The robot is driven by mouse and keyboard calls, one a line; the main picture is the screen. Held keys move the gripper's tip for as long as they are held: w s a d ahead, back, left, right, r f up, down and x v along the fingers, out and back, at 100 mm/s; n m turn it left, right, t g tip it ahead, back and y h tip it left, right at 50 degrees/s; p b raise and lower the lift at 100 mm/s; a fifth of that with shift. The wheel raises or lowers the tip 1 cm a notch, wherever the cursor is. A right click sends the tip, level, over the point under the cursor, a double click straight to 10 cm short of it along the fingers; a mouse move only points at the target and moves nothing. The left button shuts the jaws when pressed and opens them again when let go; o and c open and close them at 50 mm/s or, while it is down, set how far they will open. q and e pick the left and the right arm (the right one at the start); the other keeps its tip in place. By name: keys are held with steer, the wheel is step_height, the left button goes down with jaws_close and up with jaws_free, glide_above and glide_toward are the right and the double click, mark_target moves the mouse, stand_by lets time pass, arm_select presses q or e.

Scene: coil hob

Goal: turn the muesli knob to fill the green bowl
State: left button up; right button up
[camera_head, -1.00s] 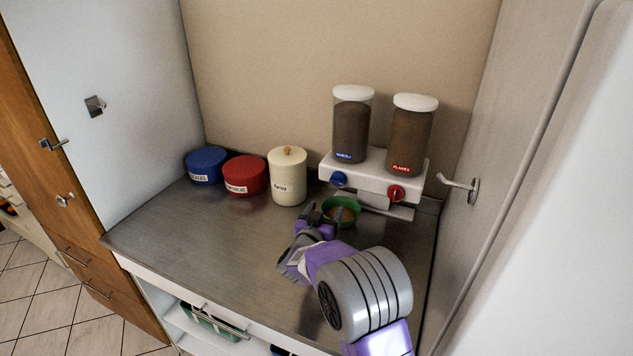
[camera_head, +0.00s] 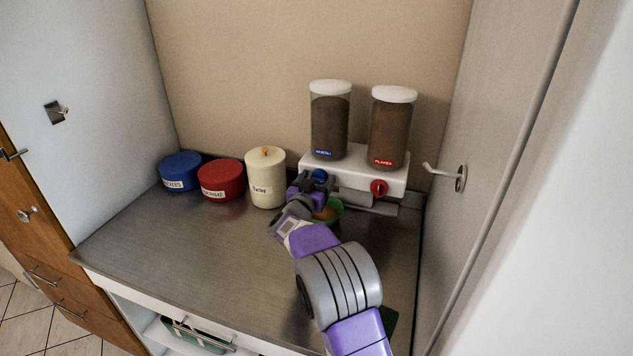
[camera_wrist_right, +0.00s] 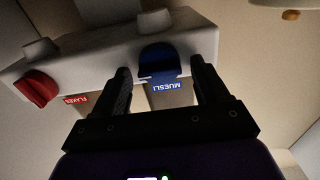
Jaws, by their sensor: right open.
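The muesli dispenser (camera_head: 330,128) is a clear jar with a white lid and dark contents, on the left of a white stand. Its blue knob (camera_head: 319,176) is partly hidden by my right gripper (camera_head: 313,184). In the right wrist view, the blue knob (camera_wrist_right: 157,62) lies ahead between the two open fingers of the right gripper (camera_wrist_right: 160,82), with a gap on both sides. The green bowl (camera_head: 335,213) stands under the stand, partly covered by my right arm, with some brown content showing. My left gripper is not in view.
The flakes dispenser (camera_head: 391,130) with its red knob (camera_head: 379,188) is at the right. A cream canister (camera_head: 266,180), a red tin (camera_head: 221,181) and a blue tin (camera_head: 180,172) stand at the left. The front-left counter (camera_head: 190,245) is clear.

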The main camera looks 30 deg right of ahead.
steer(key=shift+c, duration=0.5)
steer(key=c, duration=0.9)
steer(key=shift+m, duration=0.3)
steer(key=m+b, duration=0.2)
steer(key=m, duration=0.1)
steer(key=shift+d+f+m, duration=0.1)
steer(key=shift+f+m, duration=0.05)
steer(key=shift+m, duration=0.15)
steer(key=m+b, duration=0.2)
steer(key=m, duration=0.2)
steer(key=shift+s+f+m+b, duration=0.1)
steer(key=shift+s+m+b, duration=0.05)
steer(key=shift+m+b, duration=0.15)
steer(key=m+b, duration=0.3)
steer(key=m, duration=0.2)
steer(key=shift+f+b, duration=0.1)
steer(key=shift+b, duration=0.25)
steer(key=shift+m+b, duration=1.2)
steer(key=shift+m, duration=0.7)
